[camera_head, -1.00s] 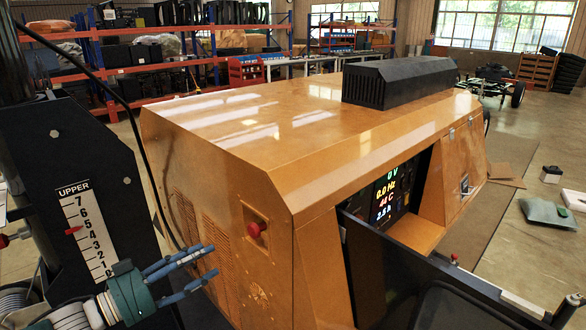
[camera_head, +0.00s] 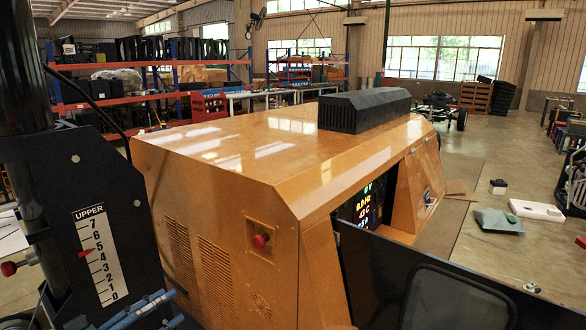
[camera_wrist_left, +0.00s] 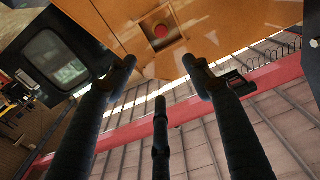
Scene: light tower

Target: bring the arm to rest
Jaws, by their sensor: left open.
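My left gripper (camera_head: 145,308) shows at the bottom left of the head view, partly cut off by the lower edge. It is beside the black mast with the UPPER scale (camera_head: 95,255) and in front of the orange generator cabinet (camera_head: 225,175). In the left wrist view the gripper (camera_wrist_left: 158,78) has its dark fingers spread apart, with nothing between them. The cabinet's red button (camera_head: 260,241) shows on its end face, and also beyond the fingertips in the wrist view (camera_wrist_left: 161,31). My right gripper is not in view.
The cabinet's dark door (camera_head: 450,285) stands open at the lower right, beside a lit display (camera_head: 370,205). Shelving racks (camera_head: 150,75) line the back.

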